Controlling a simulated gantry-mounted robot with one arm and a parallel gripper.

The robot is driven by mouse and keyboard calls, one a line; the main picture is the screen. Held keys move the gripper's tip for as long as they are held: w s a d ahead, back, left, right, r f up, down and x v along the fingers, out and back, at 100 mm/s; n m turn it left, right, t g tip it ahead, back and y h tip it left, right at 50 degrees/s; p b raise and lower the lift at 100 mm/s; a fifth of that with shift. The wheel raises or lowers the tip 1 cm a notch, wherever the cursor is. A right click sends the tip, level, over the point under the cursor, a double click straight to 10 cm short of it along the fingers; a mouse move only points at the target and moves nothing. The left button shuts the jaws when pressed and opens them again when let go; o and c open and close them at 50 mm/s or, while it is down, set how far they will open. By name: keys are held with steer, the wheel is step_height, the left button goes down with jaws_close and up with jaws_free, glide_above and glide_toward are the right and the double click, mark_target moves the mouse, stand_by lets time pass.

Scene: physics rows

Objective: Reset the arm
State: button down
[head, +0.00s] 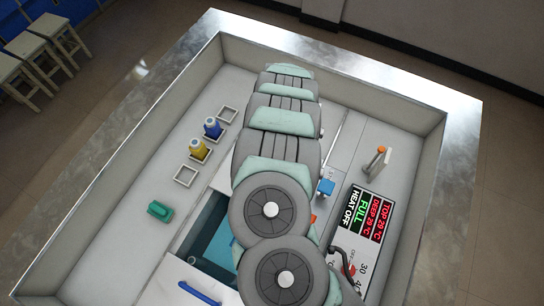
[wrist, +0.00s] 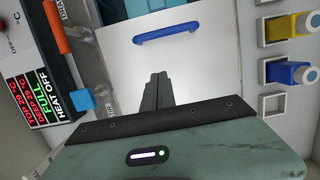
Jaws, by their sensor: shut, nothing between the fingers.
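My gripper (wrist: 155,92) shows in the wrist view as two dark fingers pressed together, shut and empty, above the pale lid (wrist: 205,70). A blue handle (wrist: 168,33) lies on the lid ahead of the fingertips, apart from them in the picture. In the head view my arm runs down the middle of the walled worktop and hides the gripper. The same blue handle (head: 200,292) shows at the bottom of the head view, left of my arm.
A dark blue-green basin (head: 205,235) lies partly under my arm. Blue (head: 212,128) and yellow (head: 198,149) bottles stand left, near a green block (head: 160,211). Right are a blue block (head: 326,187), a display (head: 367,215) and an orange-tipped lever (head: 378,158). Walls (head: 90,210) enclose the worktop.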

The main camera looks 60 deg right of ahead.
steer(key=shift+r, duration=0.25)
